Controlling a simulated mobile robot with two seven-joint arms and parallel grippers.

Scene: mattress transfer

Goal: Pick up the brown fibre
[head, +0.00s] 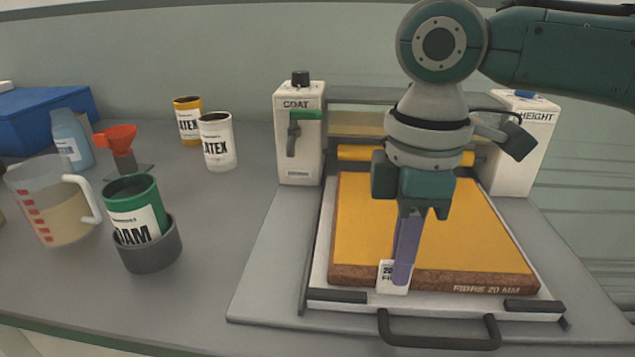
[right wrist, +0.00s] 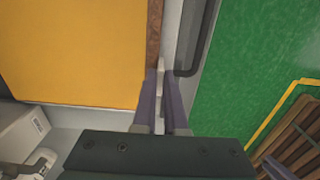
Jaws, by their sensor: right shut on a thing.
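The brown fibre (head: 480,240) is a slab with a yellow-orange top and a brown front edge marked "FIBRE 20 MM". It lies flat on the pale tray of the coating machine. A white tag (head: 386,276) stands at its front edge. My right gripper (head: 402,272) points down at that edge, shut on the tag. In the right wrist view, the purple fingers (right wrist: 161,82) close on the pale tag beside the brown edge, and the yellow top of the fibre (right wrist: 75,50) fills the left. My left gripper is not in view.
The machine has a "COAT" post (head: 300,140) and a "HEIGHT" post (head: 522,150), with a yellow roller (head: 362,153) between. A dark handle (head: 440,340) is in front. Cans, a jug (head: 50,205) and a green "FOAM" can (head: 135,205) stand left. A green floor (right wrist: 250,60) lies beyond the edge.

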